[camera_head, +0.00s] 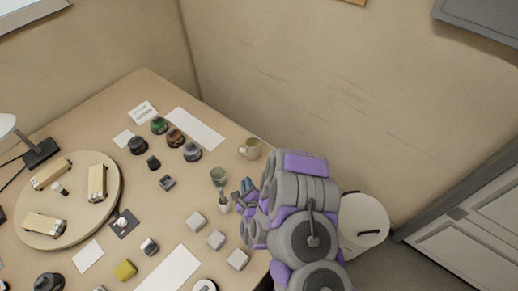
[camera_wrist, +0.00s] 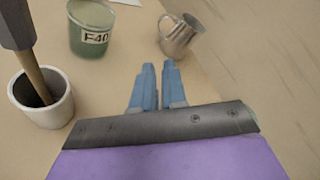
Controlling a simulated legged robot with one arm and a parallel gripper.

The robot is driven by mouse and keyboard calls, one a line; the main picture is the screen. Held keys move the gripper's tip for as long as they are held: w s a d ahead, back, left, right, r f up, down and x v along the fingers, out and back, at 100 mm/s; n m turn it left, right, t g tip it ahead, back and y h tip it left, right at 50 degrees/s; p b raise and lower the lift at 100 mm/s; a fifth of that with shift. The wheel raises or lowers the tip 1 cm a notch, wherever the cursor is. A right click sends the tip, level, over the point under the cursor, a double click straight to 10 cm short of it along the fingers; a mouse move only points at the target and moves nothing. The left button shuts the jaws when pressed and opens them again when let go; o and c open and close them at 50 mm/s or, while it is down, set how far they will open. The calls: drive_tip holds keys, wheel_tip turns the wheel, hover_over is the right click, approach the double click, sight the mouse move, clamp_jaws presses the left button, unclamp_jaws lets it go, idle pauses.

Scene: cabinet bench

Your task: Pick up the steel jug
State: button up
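The steel jug (camera_wrist: 180,38) is a small shiny metal vessel with a side handle. In the wrist view it stands beyond my fingertips, slightly right. In the head view the jug (camera_head: 250,149) is near the table's far right edge, against the wall side. My gripper (camera_head: 245,189) has blue fingers and hovers over the right part of the table, nearer than the jug. In the wrist view my gripper (camera_wrist: 159,66) shows a narrow gap between its fingers, with nothing between them. The jug is apart from the fingers.
A green labelled pot (camera_wrist: 91,28) stands left of the jug. A white mortar (camera_wrist: 42,101) with a pestle is closer, left of my fingers. Several jars, blocks and a round board (camera_head: 70,205) fill the table's left. A white bin (camera_head: 364,222) stands beyond the right edge.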

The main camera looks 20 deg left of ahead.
drive_tip(key=b, duration=0.2)
approach(249, 150)
drive_tip(key=a+f, duration=0.3)
drive_tip(key=a, duration=0.1)
drive_tip(key=shift+w+a+f, duration=0.15)
drive_tip(key=shift+a+f, duration=0.1)
drive_tip(key=shift+f, duration=0.15)
drive_tip(key=shift+w+a+f, duration=0.2)
drive_tip(key=shift+w+a, duration=0.2)
drive_tip(key=shift+a, duration=0.15)
drive_tip(key=shift+d+x, duration=0.25)
drive_tip(key=shift+x, duration=1.55)
drive_tip(key=shift+b+x, duration=0.3)
drive_tip(key=shift+x, duration=0.5)
clamp_jaws()
drive_tip(key=shift+s, duration=0.1)
drive_tip(key=shift+d+f, duration=0.1)
drive_tip(key=shift+f, duration=0.05)
